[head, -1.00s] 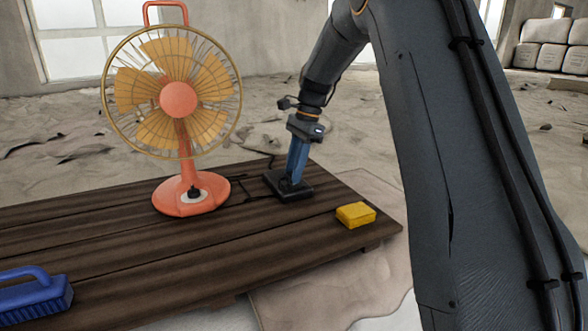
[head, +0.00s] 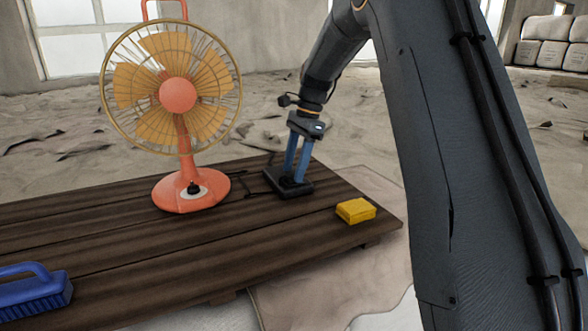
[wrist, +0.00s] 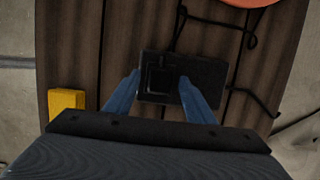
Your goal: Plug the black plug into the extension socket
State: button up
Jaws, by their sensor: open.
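The black extension socket (head: 277,186) lies near the far right part of the wooden table. It also shows in the wrist view (wrist: 208,75) as a dark block. A dark square shape (wrist: 159,81) sits on its left part, between my fingertips. It looks like the black plug seated in the socket, but dark on dark I cannot tell how deep. My gripper (head: 290,178) is open, its two blue fingers pointing down at the socket, one on each side of that shape. In the wrist view the fingers (wrist: 160,78) stand apart from it.
An orange fan (head: 184,190) stands left of the socket. A yellow block (head: 356,211) lies right of it near the table edge. A blue brush (head: 30,290) lies at the front left. Thin black cables (wrist: 238,93) run beside the socket. The table's (head: 190,250) middle is clear.

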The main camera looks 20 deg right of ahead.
jog(key=b+v, duration=0.2)
jog(key=v, duration=0.5)
jog(key=shift+s, duration=0.1)
